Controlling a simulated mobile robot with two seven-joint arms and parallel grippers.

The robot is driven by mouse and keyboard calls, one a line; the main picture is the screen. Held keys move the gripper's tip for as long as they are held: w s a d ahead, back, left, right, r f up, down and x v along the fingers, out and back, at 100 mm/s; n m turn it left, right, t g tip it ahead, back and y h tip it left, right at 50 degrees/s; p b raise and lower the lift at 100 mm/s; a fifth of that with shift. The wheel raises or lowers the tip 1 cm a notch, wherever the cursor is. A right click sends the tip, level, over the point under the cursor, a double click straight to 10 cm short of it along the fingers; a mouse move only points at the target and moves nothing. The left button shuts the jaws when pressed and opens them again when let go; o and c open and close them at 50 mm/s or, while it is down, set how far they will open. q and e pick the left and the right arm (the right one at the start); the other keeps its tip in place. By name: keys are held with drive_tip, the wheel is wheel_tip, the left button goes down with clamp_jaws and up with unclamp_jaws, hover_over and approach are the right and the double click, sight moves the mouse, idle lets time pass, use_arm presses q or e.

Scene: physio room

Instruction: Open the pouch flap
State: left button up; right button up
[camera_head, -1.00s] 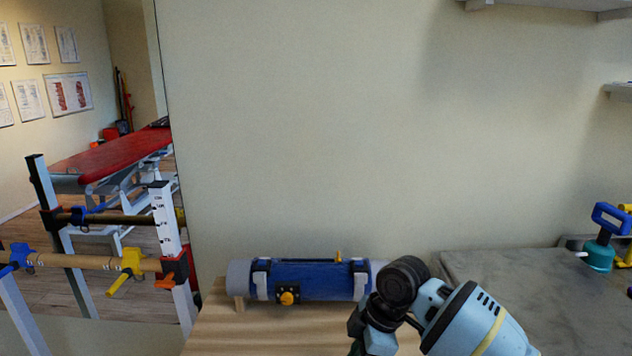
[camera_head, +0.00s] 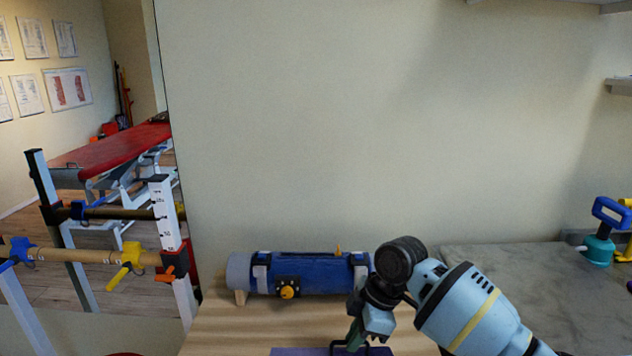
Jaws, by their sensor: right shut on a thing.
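A flat purple piece, seemingly the pouch flap (camera_head: 300,352), shows only as a strip at the bottom edge of the head view. The rest of the pouch is cut off below the frame. My right gripper (camera_head: 352,344) points down onto this purple piece, with dark thin parts around its tips, and is shut on it. The exact grip is small and partly cut off. My left gripper is not in view.
A blue roll (camera_head: 320,275) with grey ends and a yellow knob (camera_head: 287,292) lies on the wooden table (camera_head: 225,325), behind my right gripper. A grey stone-like counter (camera_head: 520,262) stands to the right, with a teal-and-blue object (camera_head: 600,245). A rack (camera_head: 163,215) stands left.

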drive_tip(key=shift+w+r, duration=0.1)
drive_tip(key=shift+w, duration=0.15)
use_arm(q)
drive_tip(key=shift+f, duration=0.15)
use_arm(e)
drive_tip(key=shift+w, duration=0.15)
use_arm(q)
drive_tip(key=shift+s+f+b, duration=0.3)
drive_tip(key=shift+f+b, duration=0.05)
drive_tip(key=shift+b, duration=0.05)
use_arm(e)
drive_tip(key=shift+w+r, duration=0.1)
drive_tip(key=shift+w, duration=0.6)
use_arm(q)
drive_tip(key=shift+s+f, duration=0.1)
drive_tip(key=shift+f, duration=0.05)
use_arm(e)
drive_tip(key=shift+w, duration=0.15)
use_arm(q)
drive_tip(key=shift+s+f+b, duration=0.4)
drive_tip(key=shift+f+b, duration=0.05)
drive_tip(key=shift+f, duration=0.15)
use_arm(e)
drive_tip(key=shift+w, duration=0.65)
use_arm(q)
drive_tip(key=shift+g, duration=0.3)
use_arm(e)
drive_tip(key=shift+f, duration=0.2)
